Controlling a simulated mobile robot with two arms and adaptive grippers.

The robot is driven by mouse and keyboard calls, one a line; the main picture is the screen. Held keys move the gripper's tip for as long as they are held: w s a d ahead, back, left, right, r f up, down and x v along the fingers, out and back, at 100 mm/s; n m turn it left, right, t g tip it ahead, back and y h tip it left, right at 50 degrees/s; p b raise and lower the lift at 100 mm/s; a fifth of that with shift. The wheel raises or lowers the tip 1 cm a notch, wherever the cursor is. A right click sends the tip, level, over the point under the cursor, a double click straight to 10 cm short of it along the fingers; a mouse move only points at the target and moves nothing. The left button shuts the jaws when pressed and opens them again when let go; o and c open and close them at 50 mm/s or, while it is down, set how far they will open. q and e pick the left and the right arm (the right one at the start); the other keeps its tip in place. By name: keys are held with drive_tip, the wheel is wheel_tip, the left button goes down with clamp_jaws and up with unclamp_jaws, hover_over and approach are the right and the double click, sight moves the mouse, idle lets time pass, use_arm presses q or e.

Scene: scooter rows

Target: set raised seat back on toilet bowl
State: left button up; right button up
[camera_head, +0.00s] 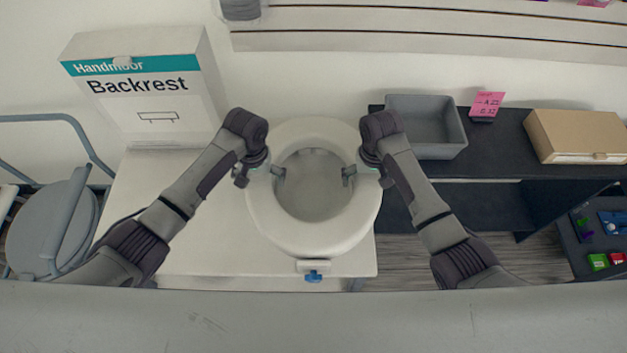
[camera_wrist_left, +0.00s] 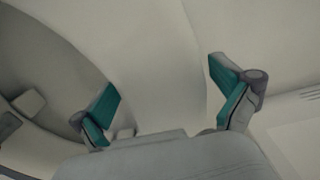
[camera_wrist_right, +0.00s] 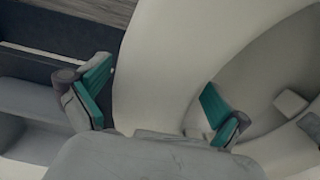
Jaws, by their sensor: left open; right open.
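The raised seat (camera_head: 312,240) is a thick white ring in the middle of the head view, with a front bracket carrying a blue knob (camera_head: 313,276). A grey hollow shows through its opening; the toilet bowl's outside is hidden beneath, and I cannot tell how the seat rests on it. My left gripper (camera_head: 259,174) is open, its fingers on either side of the ring's left rim. My right gripper (camera_head: 366,173) is open the same way at the right rim. The rim also shows between the fingers in the left wrist view (camera_wrist_left: 155,75) and right wrist view (camera_wrist_right: 160,75).
A white platform (camera_head: 200,245) lies under and left of the seat. A Backrest box (camera_head: 150,100) stands behind left. A dark shelf (camera_head: 495,150) at right holds a grey bin (camera_head: 428,152) and a tan box (camera_head: 575,135). A grey-blue chair (camera_head: 45,225) stands far left.

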use_arm(q)
drive_tip(key=shift+f, duration=0.1)
use_arm(e)
drive_tip(key=shift+f, duration=0.1)
use_arm(q)
drive_tip(key=c, duration=1.7)
use_arm(e)
drive_tip(key=c, duration=1.7)
